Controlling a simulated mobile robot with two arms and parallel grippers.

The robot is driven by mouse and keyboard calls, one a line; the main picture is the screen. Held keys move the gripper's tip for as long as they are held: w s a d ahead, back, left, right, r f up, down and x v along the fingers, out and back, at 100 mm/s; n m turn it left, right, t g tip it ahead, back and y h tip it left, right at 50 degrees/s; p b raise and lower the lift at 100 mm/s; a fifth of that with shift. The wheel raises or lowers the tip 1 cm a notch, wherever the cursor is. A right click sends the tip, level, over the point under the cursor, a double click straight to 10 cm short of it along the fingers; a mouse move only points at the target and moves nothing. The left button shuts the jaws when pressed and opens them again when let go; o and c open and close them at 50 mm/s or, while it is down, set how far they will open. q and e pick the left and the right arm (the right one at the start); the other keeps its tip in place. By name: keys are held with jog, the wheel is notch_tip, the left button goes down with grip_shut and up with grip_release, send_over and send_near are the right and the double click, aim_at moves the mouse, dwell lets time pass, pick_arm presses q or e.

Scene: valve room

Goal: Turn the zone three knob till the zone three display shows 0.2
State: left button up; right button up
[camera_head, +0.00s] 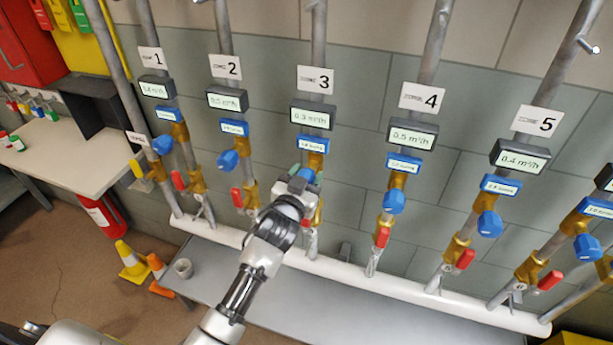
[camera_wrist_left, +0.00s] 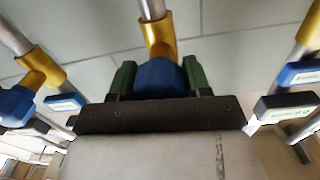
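The zone 3 display (camera_head: 312,116) hangs under the sign marked 3 (camera_head: 315,80) and appears to read 0.3 m³/h. Below it is a blue unit (camera_head: 313,145) with a small label. The blue zone three knob (camera_head: 306,174) is mostly hidden by my left gripper (camera_head: 303,182) in the head view. In the left wrist view the knob (camera_wrist_left: 161,76) sits between the two green fingers of my left gripper (camera_wrist_left: 160,77), with a finger against each side. The gripper looks shut on it. My right gripper is in neither view.
Zone 2 (camera_head: 228,160) and zone 4 (camera_head: 393,202) knobs stand on neighbouring pipes, with red-handled valves (camera_head: 382,237) below. A grey bench (camera_head: 240,290) and white horizontal pipe (camera_head: 400,285) run beneath. A yellow cone (camera_head: 132,262) stands on the floor at left.

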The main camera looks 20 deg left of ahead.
pick_arm(q)
jog(key=shift+c, duration=1.2)
jog(key=shift+r+m+p, duration=0.15)
jog(key=shift+m+p, duration=0.45)
jog(key=shift+m, duration=1.4)
jog(key=o, duration=0.9)
jog(key=s, duration=0.7)
jog(key=s+b, duration=0.1)
jog(key=s, duration=0.3)
jog(key=shift+a, duration=0.3)
